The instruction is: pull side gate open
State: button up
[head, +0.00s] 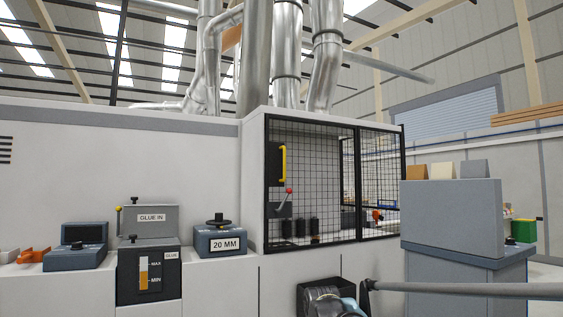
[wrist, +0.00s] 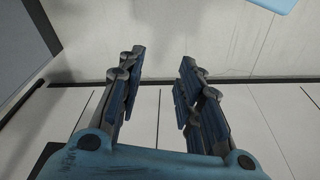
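The side gate (head: 310,180) is a black-framed wire mesh panel on the side of the white machine, with a yellow vertical handle (head: 283,163) near its left edge. It looks closed. In the head view, only part of my arm shows low down, well below the gate. The handle is not visible in the wrist view.
A grey cabinet (head: 452,220) stands right of the gate, with small sample boards on top. A grey rail (head: 465,289) crosses the lower right. A glue unit (head: 150,270) and a 20 MM unit (head: 221,241) sit along the machine's front at left.

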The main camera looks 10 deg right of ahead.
jog(key=w+a+r+m+t+y, duration=0.15)
jog(key=w+r+m, duration=0.25)
jog(key=w+r, duration=0.45)
jog(key=w+a+r+m+t+y, duration=0.1)
jog(key=w+a+r+m+y, duration=0.35)
jog(key=r, duration=0.75)
jog(key=w+a+r+m+t+y, duration=0.1)
jog(key=w+r+m+t, duration=0.1)
jog(key=w+r+m, duration=0.5)
jog(key=w+d+r+m+t+y, duration=0.1)
jog(key=w+d+r+m+t, duration=0.35)
jog(key=r, duration=0.85)
jog(key=w+d+r+m+t, duration=0.2)
jog(key=w+d+r+m, duration=0.3)
jog(key=w+r, duration=0.6)
jog(key=w+d+r+m+t+y, duration=0.1)
jog(key=w+d+r+m+t, duration=0.35)
jog(key=r, duration=0.95)
jog(key=shift+m+g, duration=0.45)
jog(key=shift+g, duration=0.5)
jog(key=x, duration=0.6)
jog(key=d+x, duration=0.1)
jog(key=x, duration=1)
jog(key=shift+w+f, duration=0.25)
jog(key=shift+w, duration=0.35)
jog(key=shift+c, duration=0.5)
grip_shut()
